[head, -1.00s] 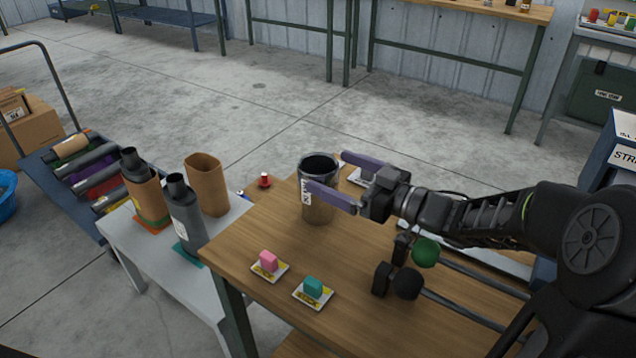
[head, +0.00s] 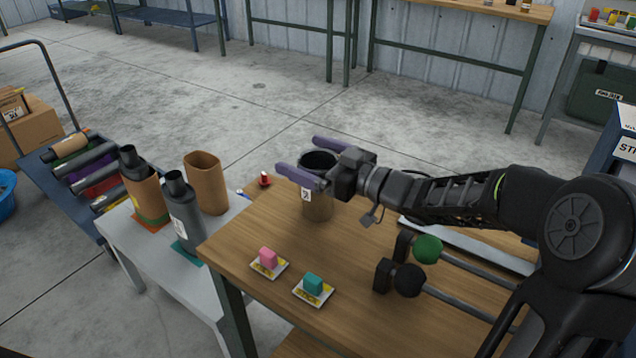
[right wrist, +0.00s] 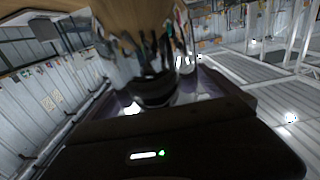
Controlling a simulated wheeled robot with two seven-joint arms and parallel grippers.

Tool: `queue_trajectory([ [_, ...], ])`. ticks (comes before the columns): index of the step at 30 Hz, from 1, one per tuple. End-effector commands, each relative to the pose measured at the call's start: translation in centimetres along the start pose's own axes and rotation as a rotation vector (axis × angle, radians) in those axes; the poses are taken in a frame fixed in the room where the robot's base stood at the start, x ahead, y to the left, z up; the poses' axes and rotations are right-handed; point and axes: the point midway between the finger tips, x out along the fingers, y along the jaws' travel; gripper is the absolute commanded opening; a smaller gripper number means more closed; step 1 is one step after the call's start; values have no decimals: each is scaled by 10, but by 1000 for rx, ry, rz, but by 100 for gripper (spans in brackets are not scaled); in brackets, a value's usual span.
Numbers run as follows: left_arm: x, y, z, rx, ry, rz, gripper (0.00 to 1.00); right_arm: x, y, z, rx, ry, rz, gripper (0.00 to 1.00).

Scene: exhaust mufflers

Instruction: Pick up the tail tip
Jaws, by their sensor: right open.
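The tail tip (head: 318,205) is a shiny, mirror-like short tube with a dark open top and a white label. It stands upright near the far edge of the wooden table. My right gripper (head: 297,154) is open at the height of its top, with one purple finger on the near side and one on the far side. In the right wrist view the reflective tail tip (right wrist: 152,65) fills the space ahead of the palm. I cannot tell whether either finger touches it. My left gripper is not in view.
Pink (head: 267,257) and teal (head: 313,284) blocks on cards lie on the table's (head: 240,246) near side. Rods with a green ball (head: 428,249) and a black ball (head: 409,280) lie at the right. A grey bench (head: 150,262) with tubes and mufflers stands left.

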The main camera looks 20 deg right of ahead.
Motion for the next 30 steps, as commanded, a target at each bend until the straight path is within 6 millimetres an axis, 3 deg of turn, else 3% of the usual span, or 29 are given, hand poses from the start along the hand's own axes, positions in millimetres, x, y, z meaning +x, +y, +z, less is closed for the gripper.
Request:
queue_trajectory([
  [19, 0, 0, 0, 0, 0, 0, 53, 4, 0, 0, 0, 0, 1, 100],
  [30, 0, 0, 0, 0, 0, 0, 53, 4, 0, 0, 0, 0, 1, 71],
])
